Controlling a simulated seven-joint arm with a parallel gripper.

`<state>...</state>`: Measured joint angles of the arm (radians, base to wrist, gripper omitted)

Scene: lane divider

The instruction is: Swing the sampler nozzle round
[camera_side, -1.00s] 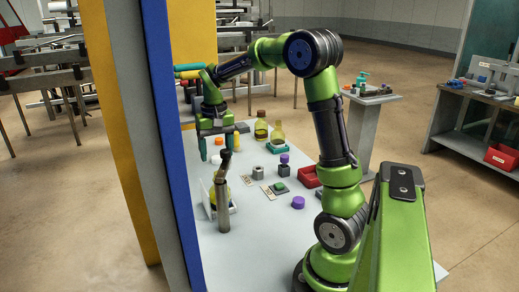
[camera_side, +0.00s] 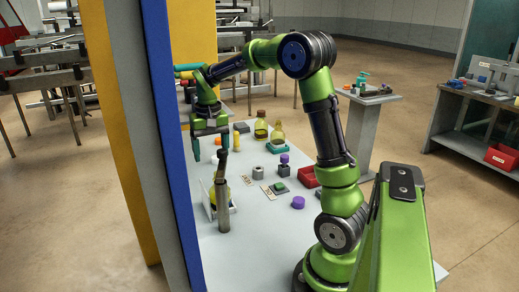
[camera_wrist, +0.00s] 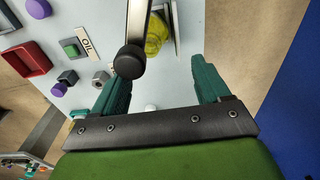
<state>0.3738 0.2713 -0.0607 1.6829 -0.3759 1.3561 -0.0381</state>
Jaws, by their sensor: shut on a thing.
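The sampler is a grey metal post (camera_side: 223,212) near the blue panel, with a dark-tipped nozzle arm (camera_side: 222,165) at its top. In the wrist view its grey bar (camera_wrist: 139,22) ends in a round black knob (camera_wrist: 129,62), close to the tip of my left-hand finger; I cannot tell whether they touch. My gripper (camera_side: 211,147) is just above and behind the nozzle in the side view. In the wrist view the fingers of my gripper (camera_wrist: 163,85) stand wide apart, with nothing visibly clamped between them. A yellow flask (camera_wrist: 156,34) is partly hidden behind the bar.
The blue panel (camera_side: 170,150) stands close on the left. An OIL label (camera_wrist: 86,43), a green button block (camera_wrist: 72,48), a purple cap (camera_side: 298,202) and a red bin (camera_side: 308,177) lie to the right in the side view. Bottles (camera_side: 277,132) stand farther back. The front tabletop is clear.

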